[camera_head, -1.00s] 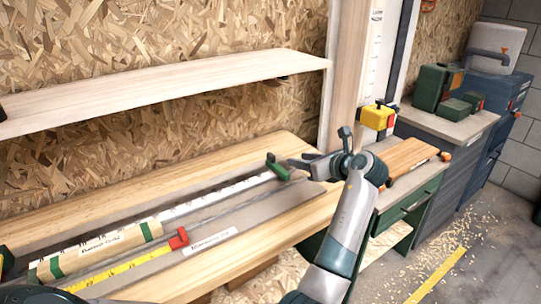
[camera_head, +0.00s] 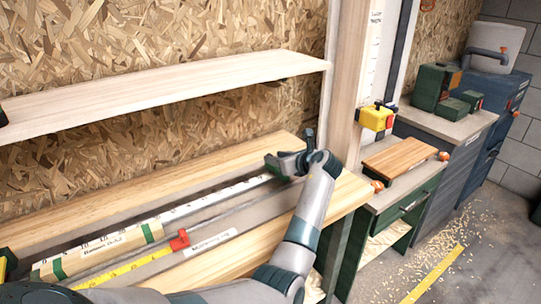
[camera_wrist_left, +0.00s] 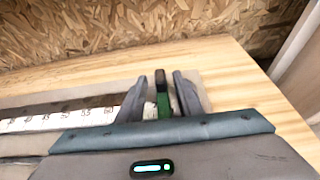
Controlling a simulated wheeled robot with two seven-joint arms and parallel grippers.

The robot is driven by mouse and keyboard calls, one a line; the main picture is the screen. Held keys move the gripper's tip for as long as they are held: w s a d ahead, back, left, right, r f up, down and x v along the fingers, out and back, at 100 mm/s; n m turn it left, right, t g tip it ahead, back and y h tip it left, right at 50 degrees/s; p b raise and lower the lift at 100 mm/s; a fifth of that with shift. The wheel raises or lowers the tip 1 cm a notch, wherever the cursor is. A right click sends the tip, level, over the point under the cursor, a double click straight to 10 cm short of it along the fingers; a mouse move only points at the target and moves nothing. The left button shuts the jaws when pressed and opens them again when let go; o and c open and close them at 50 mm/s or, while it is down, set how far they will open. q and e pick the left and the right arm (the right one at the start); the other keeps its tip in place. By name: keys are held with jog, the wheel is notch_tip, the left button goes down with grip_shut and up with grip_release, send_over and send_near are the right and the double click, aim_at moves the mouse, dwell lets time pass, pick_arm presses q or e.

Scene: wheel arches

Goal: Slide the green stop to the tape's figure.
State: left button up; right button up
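The green stop (camera_wrist_left: 163,104) stands at the far end of the white numbered scale (camera_wrist_left: 70,119) on the bench. In the left wrist view it is between the two fingers of my left gripper (camera_wrist_left: 162,86), with narrow gaps seeming to show beside it. In the head view my left gripper (camera_head: 284,163) covers most of the stop. The yellow tape (camera_head: 125,267), with a red end piece (camera_head: 180,240), lies along the front of the bench at left. Its figures are too small to read. My right gripper is not in view.
A pale board with green bands (camera_head: 100,252) lies behind the tape. A white label (camera_head: 210,243) is on the bench front. A shelf (camera_head: 170,92) runs above. A post with a yellow block (camera_head: 376,118) and a side cabinet with a wooden board (camera_head: 400,158) stand at right.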

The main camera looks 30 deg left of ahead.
pick_arm(q)
jog(key=shift+x, duration=2.1)
grip_shut()
